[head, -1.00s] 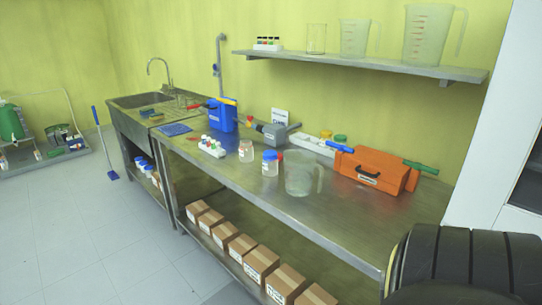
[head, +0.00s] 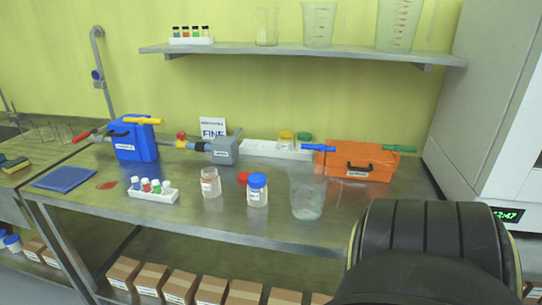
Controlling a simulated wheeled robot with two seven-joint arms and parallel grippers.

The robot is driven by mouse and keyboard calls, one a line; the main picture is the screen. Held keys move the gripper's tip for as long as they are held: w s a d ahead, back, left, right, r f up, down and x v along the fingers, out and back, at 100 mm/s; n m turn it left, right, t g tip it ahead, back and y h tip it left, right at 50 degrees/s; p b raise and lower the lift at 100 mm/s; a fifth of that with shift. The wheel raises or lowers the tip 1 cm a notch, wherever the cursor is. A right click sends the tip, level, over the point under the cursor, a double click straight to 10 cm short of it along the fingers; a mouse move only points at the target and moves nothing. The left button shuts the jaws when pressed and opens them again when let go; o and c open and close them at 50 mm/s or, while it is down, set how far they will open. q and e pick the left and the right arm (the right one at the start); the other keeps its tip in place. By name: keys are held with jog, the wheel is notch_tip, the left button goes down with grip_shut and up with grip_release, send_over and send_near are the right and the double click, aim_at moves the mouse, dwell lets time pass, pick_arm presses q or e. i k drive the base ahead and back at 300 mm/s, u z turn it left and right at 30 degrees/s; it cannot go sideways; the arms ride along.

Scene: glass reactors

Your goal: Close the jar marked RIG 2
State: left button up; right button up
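A small glass jar (head: 211,184) without a lid stands on the steel bench, with a white label too small to read. To its right stands a second jar (head: 257,195) with a blue lid on, also labelled illegibly. A red round thing (head: 243,178), which looks like a lid, lies on the bench between and behind them, partly hidden by the blue-lidded jar. I cannot tell which jar is marked RIG 2. Neither of my grippers is in view; only a dark part of my arm shows at lower right.
A clear beaker (head: 307,196) stands right of the jars. A vial rack (head: 153,194) is at left front. Behind are a blue container (head: 134,142), a grey device (head: 222,151), a white tray (head: 262,151) and an orange toolbox (head: 357,163). A shelf (head: 300,48) hangs above.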

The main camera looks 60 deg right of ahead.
aim_at(211, 187)
jog(key=z, duration=0.75)
jog(key=i, duration=0.95)
jog(key=z, duration=0.65)
